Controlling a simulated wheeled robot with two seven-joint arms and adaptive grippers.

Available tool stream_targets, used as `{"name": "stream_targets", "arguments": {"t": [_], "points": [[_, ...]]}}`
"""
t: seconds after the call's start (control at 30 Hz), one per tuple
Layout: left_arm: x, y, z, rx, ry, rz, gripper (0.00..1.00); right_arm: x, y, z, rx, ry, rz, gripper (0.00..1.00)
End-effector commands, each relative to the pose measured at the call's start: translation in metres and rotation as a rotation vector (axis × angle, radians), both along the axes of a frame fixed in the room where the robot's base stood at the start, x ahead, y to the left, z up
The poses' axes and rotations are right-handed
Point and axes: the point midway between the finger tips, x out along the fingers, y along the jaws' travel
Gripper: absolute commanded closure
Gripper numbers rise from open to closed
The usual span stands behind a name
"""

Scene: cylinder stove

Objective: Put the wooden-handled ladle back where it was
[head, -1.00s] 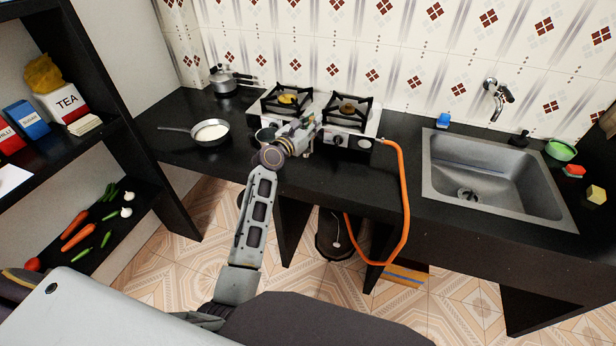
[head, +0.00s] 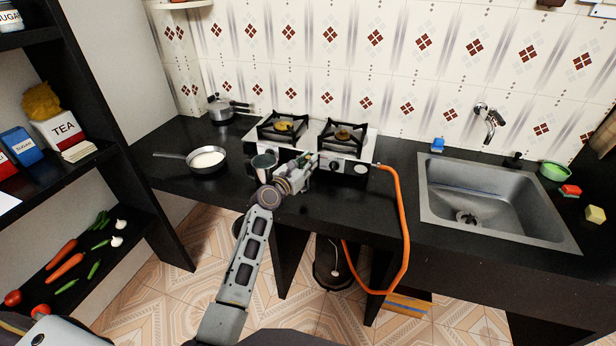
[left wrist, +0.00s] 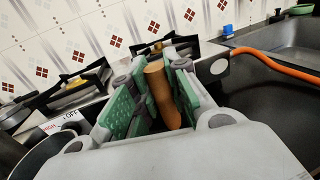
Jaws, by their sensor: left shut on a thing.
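The ladle's wooden handle (left wrist: 160,92) stands between the green finger pads of my left gripper (left wrist: 152,98) in the left wrist view. My left gripper (head: 308,163) is shut on it, just in front of the stove in the head view. The ladle's bowl end cannot be made out for certain. A grey metal cup-shaped vessel (head: 263,163) shows just left of the gripper. My right gripper is not in view.
A two-burner stove (head: 312,135) stands behind the gripper. A pan with white contents (head: 206,160) and a lidded pot (head: 221,108) are to the left. An orange hose (head: 402,225) hangs from the stove's right side. The sink (head: 432,190) is further right.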

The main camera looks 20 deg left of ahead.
Motion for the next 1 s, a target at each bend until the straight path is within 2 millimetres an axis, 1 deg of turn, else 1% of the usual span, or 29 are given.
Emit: {"name": "stream_targets", "arguments": {"t": [0.03, 0.1, 0.47, 0.57, 0.8, 0.87, 0.93, 1.0], "points": [[0.000, 0.000, -0.005, 0.000, -0.001, 0.000, 1.00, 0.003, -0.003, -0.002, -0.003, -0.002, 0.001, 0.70], [0.000, 0.000, -0.008, 0.000, -0.001, 0.000, 1.00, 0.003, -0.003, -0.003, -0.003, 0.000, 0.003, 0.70], [0.000, 0.000, -0.009, -0.001, -0.002, 0.000, 1.00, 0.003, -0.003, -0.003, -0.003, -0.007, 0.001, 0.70], [0.000, 0.000, -0.015, 0.001, -0.001, 0.000, 1.00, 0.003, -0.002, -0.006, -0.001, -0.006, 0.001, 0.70], [0.000, 0.000, -0.038, 0.002, -0.001, 0.000, 1.00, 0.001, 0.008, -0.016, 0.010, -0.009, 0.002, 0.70], [0.000, 0.000, -0.043, 0.001, 0.000, -0.001, 1.00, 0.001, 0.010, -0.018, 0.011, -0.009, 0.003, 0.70], [0.000, 0.000, -0.045, 0.000, -0.001, -0.001, 1.00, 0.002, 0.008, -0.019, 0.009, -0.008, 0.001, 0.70], [0.000, 0.000, -0.046, -0.001, -0.002, 0.000, 1.00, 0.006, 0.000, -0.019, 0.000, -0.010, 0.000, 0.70]]}}
